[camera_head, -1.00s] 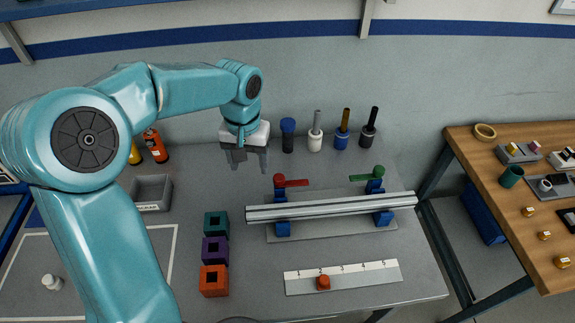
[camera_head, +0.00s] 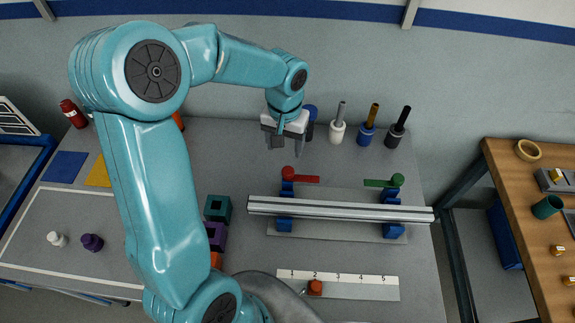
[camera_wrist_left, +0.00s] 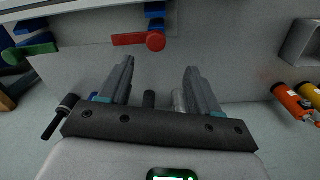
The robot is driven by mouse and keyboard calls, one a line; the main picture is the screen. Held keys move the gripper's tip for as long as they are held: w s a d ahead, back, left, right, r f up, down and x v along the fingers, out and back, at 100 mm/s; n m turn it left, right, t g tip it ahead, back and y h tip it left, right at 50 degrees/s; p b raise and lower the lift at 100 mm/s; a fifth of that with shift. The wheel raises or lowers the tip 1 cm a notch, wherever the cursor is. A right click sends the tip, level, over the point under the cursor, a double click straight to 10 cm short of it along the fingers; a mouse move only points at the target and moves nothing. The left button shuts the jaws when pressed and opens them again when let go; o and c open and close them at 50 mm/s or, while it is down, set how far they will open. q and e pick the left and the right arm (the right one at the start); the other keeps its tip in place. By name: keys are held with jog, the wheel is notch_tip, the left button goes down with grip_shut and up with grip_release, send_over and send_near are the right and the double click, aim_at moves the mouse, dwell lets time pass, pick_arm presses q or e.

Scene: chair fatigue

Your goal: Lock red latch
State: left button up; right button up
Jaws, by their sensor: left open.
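The red latch (camera_head: 288,173) has a round knob and a flat handle pointing right, on a blue clamp at the left end of a silver rail (camera_head: 340,209). My left gripper (camera_head: 288,150) is open and empty, just behind the knob. In the left wrist view, the red latch (camera_wrist_left: 140,40) lies ahead of the open jaws (camera_wrist_left: 158,68), knob slightly left of their middle, apart from both fingers. The green latch (camera_head: 383,183) is on the right clamp, its handle pointing left. The right gripper is not in view.
Several upright handled tools, among them a white one (camera_head: 337,132) and a black one (camera_head: 398,128), stand behind the rail. Coloured blocks (camera_head: 218,208) lie left of it. A numbered strip (camera_head: 350,286) lies in front. A wooden table (camera_head: 520,190) is at the right.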

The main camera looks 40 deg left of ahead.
pick_arm(q)
send_over(288, 170)
jog(key=f, duration=0.4)
jog(key=shift+w+d+f, duration=0.15)
jog(key=shift+d+f, duration=0.05)
jog(key=shift+f, duration=0.1)
jog(key=f, duration=0.3)
jog(key=f+p, duration=0.1)
jog(key=f, duration=0.2)
jog(key=shift+s+a+f, duration=0.1)
jog(key=shift+s+a, duration=0.1)
jog(key=shift+w+d+f, duration=0.15)
jog(key=shift+w, duration=0.05)
jog(key=shift+s, duration=0.3)
jog(key=shift+s+a, duration=0.1)
jog(key=shift+a, duration=0.1)
jog(key=shift+c, duration=0.6)
jog(key=shift+w+d, duration=0.2)
jog(key=shift+w, duration=0.05)
grip_shut()
jog(key=shift+a, duration=0.1)
